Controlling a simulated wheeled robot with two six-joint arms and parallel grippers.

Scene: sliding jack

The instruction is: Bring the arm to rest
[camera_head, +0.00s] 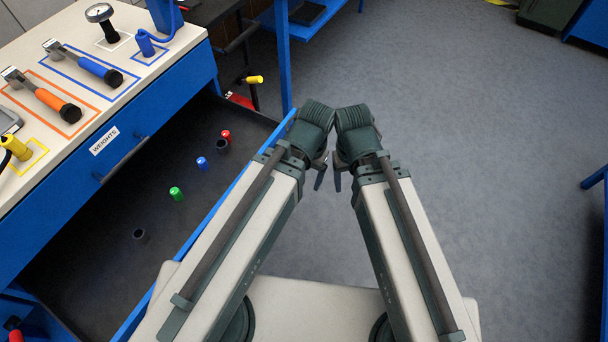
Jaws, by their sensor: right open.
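My two arms reach forward side by side over my light base, with their wrists close together near the middle of the view. My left gripper (320,178) points down and away, mostly hidden behind its wrist, and I cannot tell its opening. My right gripper (338,180) hangs beside it, partly hidden by its own wrist, with its jaws open and nothing seen between them. Both are over the grey floor (430,100), just right of an open drawer (190,235).
The blue workbench (110,165) on the left has the open drawer labelled WEIGHTS, holding red (226,136), blue (202,162), green (176,193) and dark pieces. Tools with orange (57,104) and blue (100,71) handles lie on top.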

